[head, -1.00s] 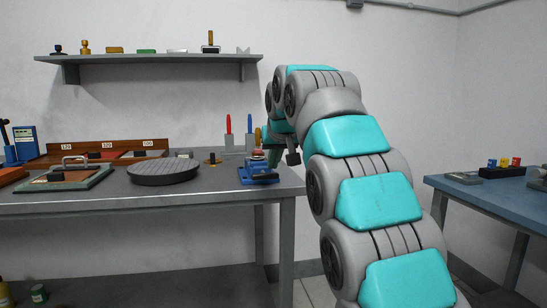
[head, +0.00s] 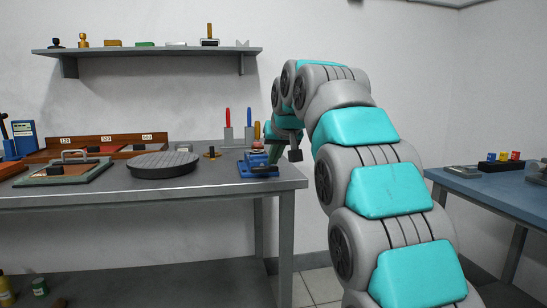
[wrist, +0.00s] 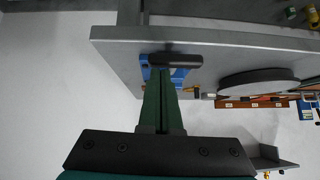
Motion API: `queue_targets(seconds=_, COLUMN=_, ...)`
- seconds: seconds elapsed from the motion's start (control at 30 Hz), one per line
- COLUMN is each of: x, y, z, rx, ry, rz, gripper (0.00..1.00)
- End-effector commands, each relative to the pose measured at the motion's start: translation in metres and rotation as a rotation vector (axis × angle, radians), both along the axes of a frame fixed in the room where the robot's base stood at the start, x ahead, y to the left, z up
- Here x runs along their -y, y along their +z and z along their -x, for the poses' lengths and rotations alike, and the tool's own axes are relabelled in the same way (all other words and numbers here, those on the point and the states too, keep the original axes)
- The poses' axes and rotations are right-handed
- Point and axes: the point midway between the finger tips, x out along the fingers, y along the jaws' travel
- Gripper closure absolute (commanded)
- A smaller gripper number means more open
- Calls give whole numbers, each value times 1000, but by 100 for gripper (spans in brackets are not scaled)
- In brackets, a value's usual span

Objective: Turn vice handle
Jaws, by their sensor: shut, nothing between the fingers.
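The small blue vice (head: 260,168) sits on the grey workbench near its right front corner. In the wrist view its blue body (wrist: 181,75) shows around and behind my fingers. A dark bar (wrist: 176,61), which looks like the vice handle, lies crosswise just beyond my fingertips. My gripper (wrist: 160,80) has its green fingers shut with nothing between them. The fingertips reach up to the vice near the dark bar; I cannot tell whether they touch it. In the head view my gripper (head: 272,153) is partly hidden by my arm and overlaps the back of the vice.
A round dark plate (head: 163,165) lies left of the vice. Red and blue upright tools (head: 238,130) stand behind it. A framed board with a handle (head: 68,171) is farther left. A shelf (head: 150,50) hangs above. A blue table (head: 475,187) stands at right across a gap.

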Motion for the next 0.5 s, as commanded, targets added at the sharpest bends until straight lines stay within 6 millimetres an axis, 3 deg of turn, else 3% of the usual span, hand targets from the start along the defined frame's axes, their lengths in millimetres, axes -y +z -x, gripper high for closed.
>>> queue_targets(seconds=0.5, x=3, y=-3, z=-1, rx=-28, ry=2, rz=-92, gripper=100)
